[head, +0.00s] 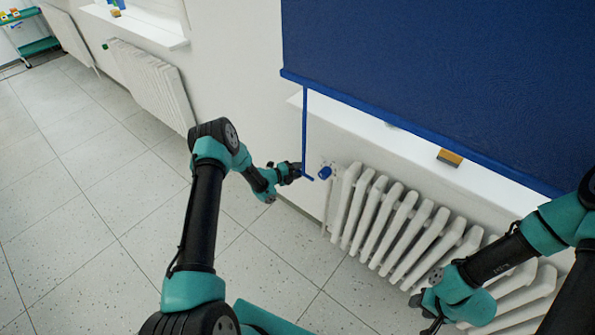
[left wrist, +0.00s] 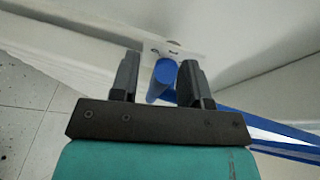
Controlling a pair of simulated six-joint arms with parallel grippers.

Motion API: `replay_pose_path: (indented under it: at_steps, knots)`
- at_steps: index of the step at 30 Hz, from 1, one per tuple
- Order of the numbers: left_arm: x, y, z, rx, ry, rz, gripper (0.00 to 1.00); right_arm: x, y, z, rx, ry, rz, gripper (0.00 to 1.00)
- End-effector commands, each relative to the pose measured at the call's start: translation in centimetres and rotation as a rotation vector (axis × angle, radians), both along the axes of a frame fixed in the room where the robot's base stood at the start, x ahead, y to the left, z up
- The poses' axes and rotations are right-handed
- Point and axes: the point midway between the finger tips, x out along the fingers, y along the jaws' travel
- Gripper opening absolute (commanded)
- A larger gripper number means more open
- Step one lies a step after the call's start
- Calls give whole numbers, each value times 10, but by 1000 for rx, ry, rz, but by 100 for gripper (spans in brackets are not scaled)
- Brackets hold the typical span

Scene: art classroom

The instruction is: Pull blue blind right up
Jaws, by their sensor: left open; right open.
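The blue blind (head: 440,70) hangs partly lowered over the window, its bottom bar above the sill. A thin blue cord (head: 304,125) hangs from the bar's left end. A small blue cylindrical handle (head: 324,172) is near its lower end, by the wall. My left gripper (head: 301,170) is open just left of the handle. In the left wrist view, the handle (left wrist: 161,78) shows between the spread fingers of that gripper (left wrist: 158,76); I cannot tell whether they touch it. My right gripper (head: 432,312) is open, low in front of the radiator, partly hidden by its own wrist.
A white radiator (head: 400,222) stands under the window, right of the handle. A yellow-topped block (head: 450,157) lies on the white sill (head: 405,141). Another radiator (head: 150,82) is at the far left. The tiled floor at left is clear.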

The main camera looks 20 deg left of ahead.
Motion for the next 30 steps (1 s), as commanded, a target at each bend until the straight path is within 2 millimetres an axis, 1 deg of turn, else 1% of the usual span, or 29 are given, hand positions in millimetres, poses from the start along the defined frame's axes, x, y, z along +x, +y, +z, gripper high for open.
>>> replay_pose_path:
  at_steps: [3,16,26,30]
  knots:
    - [0,0,0,0,0,0,41,0,0,0,0,0,0,43]
    - [0,0,0,0,0,-1,0,0,0,0,0,0,0,43]
    - [0,0,0,0,0,-1,0,0,0,0,0,0,0,43]
    - [1,-4,3,0,-1,-6,0,0,0,0,0,0,0,43]
